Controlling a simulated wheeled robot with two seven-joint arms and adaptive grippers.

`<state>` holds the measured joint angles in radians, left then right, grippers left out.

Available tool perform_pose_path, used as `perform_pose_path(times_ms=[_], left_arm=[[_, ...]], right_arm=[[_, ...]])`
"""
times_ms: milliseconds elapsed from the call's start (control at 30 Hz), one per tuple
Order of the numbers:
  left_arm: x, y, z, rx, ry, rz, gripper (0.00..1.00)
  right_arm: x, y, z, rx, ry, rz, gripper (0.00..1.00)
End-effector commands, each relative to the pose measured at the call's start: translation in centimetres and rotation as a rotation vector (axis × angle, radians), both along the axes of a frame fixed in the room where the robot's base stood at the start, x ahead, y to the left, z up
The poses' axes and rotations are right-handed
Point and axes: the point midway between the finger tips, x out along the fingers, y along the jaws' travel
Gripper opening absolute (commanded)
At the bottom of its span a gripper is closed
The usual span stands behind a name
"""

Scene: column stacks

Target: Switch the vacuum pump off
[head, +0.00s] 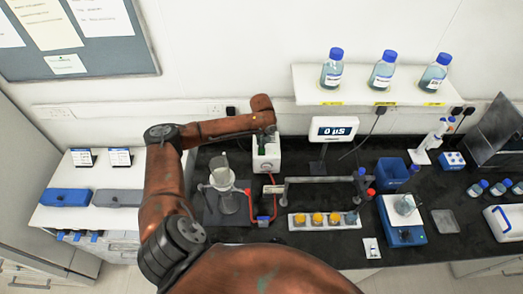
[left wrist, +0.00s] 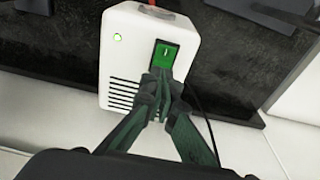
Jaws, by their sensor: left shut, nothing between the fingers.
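The vacuum pump (head: 266,164) is a white box at the back of the black bench in the head view. In the left wrist view the pump (left wrist: 130,62) has a lit green light (left wrist: 117,37), vent slots and a green rocker switch (left wrist: 165,53) with a white mark. My left gripper (left wrist: 160,76) is shut and empty. Its fingertips overlap the lower edge of the switch; I cannot tell whether they touch it. In the head view my left gripper (head: 264,142) is small and dark above the pump. My right gripper is not in view.
A glass flask (head: 228,200) on a stand and red tubing (head: 247,203) are left of and in front of the pump. A display (head: 334,128) stands to its right. A rack of yellow-capped vials (head: 324,221) is nearer. Bottles stand on a wall shelf (head: 410,97) above.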

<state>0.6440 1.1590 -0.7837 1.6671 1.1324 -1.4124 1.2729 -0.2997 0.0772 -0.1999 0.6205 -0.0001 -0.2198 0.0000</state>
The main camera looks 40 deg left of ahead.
Motion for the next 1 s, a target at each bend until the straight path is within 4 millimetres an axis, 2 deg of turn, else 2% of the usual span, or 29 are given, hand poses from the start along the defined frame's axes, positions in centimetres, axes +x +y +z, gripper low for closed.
perform_pose_path(times_ms=[1000], left_arm=[[-0.1, 0.0, -1.6, -0.001, 0.002, 0.000, 0.00]], right_arm=[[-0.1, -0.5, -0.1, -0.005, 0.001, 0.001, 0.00]])
